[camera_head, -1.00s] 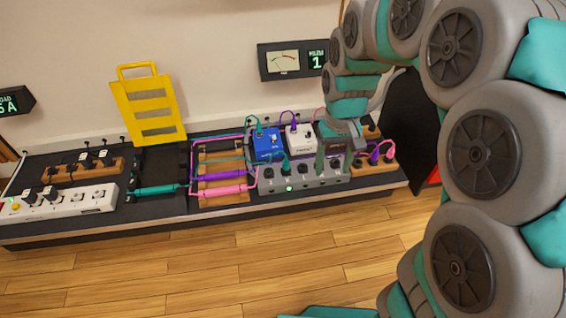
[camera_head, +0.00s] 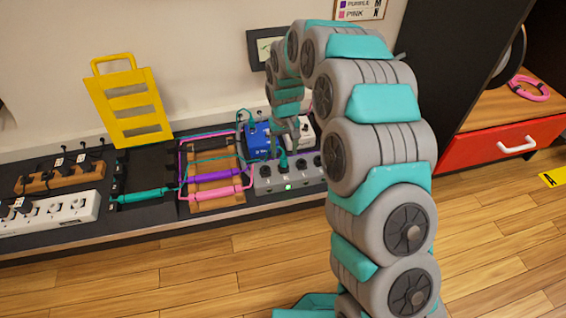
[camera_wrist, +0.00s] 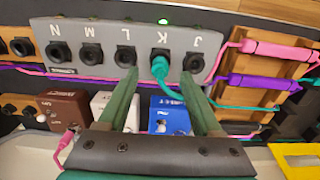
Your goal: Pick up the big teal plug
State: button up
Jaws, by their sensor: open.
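A teal plug (camera_wrist: 159,68) stands in the socket by the letter K on the grey socket box (camera_wrist: 75,65), with its teal cable running off to the right. In the head view the teal plug (camera_head: 283,160) shows small on the grey box (camera_head: 262,182), just below my arm's end. My gripper (camera_wrist: 162,82) is open and empty in the wrist view. Its two green fingers appear on either side of the plug, apart from it in the picture; the height gap is hard to judge. In the head view the fingertips are small and partly unclear.
A blue pedal (camera_wrist: 168,122), white pedal (camera_wrist: 101,103) and brown pedal (camera_wrist: 63,109) sit beside the box. Pink (camera_wrist: 275,50) and purple (camera_wrist: 265,83) cable cylinders lie on a wooden rack. A yellow folding panel (camera_head: 128,105) and a white power strip (camera_head: 70,212) are left; a red drawer (camera_head: 500,146) is right.

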aim_at(284, 156)
jog(key=f, duration=0.3)
jog(key=f+b, duration=0.1)
jog(key=f, duration=0.1)
jog(key=shift+w+a+f, duration=0.1)
jog(key=shift+w+f, duration=0.15)
jog(key=shift+f, duration=0.05)
jog(key=shift+c, duration=0.3)
grip_shut()
